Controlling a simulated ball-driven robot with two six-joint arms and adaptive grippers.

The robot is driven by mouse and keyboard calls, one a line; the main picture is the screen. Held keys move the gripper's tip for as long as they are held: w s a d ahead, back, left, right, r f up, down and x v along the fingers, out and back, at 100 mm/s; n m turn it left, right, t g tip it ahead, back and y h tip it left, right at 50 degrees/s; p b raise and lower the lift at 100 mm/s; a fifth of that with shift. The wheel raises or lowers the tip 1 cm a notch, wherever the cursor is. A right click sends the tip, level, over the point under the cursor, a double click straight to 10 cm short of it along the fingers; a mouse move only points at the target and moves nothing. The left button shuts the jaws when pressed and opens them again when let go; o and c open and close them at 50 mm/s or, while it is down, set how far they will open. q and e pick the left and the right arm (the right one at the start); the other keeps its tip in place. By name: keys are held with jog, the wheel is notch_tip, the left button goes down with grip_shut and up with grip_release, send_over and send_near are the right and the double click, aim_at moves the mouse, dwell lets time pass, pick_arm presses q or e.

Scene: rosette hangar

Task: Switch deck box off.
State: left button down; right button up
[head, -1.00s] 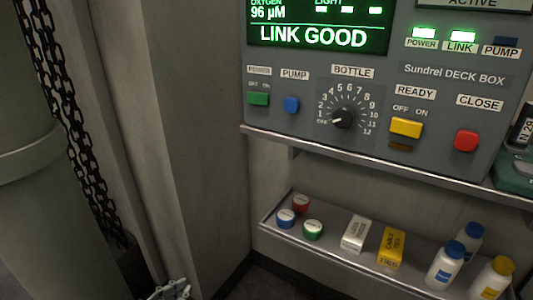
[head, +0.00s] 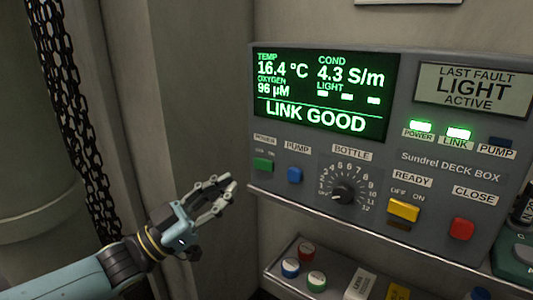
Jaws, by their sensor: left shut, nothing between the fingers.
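The Sundrel deck box (head: 450,160) is a grey panel on a shelf, right of centre in the head view. Its green screen (head: 320,92) reads LINK GOOD, and the POWER (head: 421,127) and LINK (head: 458,133) lamps glow green. The green power switch (head: 263,165) sits at the panel's lower left, under OFF and ON marks. Next to it are a blue pump button (head: 295,175), the bottle dial (head: 344,193), a yellow ready switch (head: 403,211) and a red close button (head: 461,229). My left gripper (head: 229,184) is shut and empty, left of the power switch and apart from it.
A green device (head: 514,255) stands at the right edge. A chain (head: 85,150) hangs at the left beside a pillar (head: 30,180).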

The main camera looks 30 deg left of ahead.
dwell(0.4)
pick_arm(q)
jog(key=b, duration=0.4)
send_near(264, 164)
jog(key=w+d+r, duration=0.2)
jog(key=d+r, duration=0.1)
jog(key=r, duration=0.1)
jog(key=shift+w+d+r, duration=0.1)
jog(key=shift+w+r, duration=0.05)
jog(key=shift+w, duration=0.9)
jog(key=shift+b, duration=0.3)
